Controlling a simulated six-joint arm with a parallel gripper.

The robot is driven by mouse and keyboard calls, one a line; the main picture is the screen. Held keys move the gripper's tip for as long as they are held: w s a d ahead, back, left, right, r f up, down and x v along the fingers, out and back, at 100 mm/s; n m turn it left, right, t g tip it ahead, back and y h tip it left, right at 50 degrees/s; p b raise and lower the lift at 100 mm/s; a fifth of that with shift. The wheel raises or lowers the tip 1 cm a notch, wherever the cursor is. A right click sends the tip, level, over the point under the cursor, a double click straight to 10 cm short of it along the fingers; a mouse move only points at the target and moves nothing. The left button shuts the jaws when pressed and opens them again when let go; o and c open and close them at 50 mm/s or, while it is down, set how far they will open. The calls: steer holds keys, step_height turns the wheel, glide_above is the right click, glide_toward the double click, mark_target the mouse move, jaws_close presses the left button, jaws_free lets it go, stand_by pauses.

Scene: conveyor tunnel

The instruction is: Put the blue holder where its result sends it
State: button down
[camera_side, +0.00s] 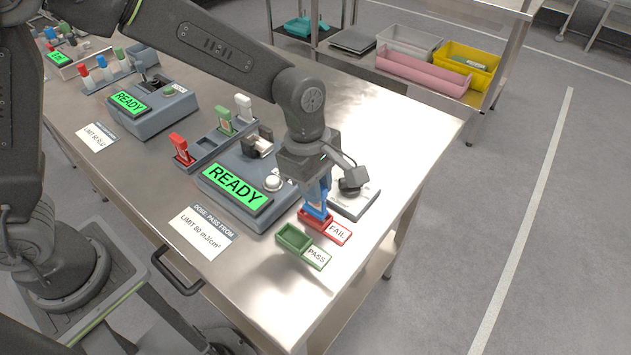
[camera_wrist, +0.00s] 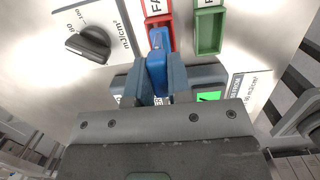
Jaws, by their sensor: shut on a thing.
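The blue holder (camera_side: 319,200) is held upright between the jaws of my gripper (camera_side: 318,186), right over the red FAIL tray (camera_side: 322,224). In the wrist view, my gripper (camera_wrist: 162,84) is shut on the blue holder (camera_wrist: 157,62), whose far end overlaps the red FAIL tray (camera_wrist: 173,30). I cannot tell whether the holder touches the tray floor. The green PASS tray (camera_side: 291,238) is empty beside it, and also shows in the wrist view (camera_wrist: 209,31). The dose reader's screen (camera_side: 235,188) reads READY. A card (camera_side: 207,230) says "DOSE: PASS FROM", "LIMIT 80 mJ/cm²".
A rack with a red holder (camera_side: 181,148), a green holder (camera_side: 224,119) and a white holder (camera_side: 244,106) stands behind the reader. A black dial (camera_wrist: 90,44) on a plate is beside the trays. Another READY device (camera_side: 152,107) stands farther left. The table's right end is clear.

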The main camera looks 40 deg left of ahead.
steer(key=shift+f, duration=1)
steer(key=c, duration=1)
jaws_free()
steer(key=r, duration=0.4)
steer(key=a+r, duration=0.1)
steer(key=r, duration=0.4)
steer(key=a+r, duration=0.1)
steer(key=r, duration=0.3)
steer(key=shift+a+r, duration=0.1)
steer(key=shift+r, duration=0.3)
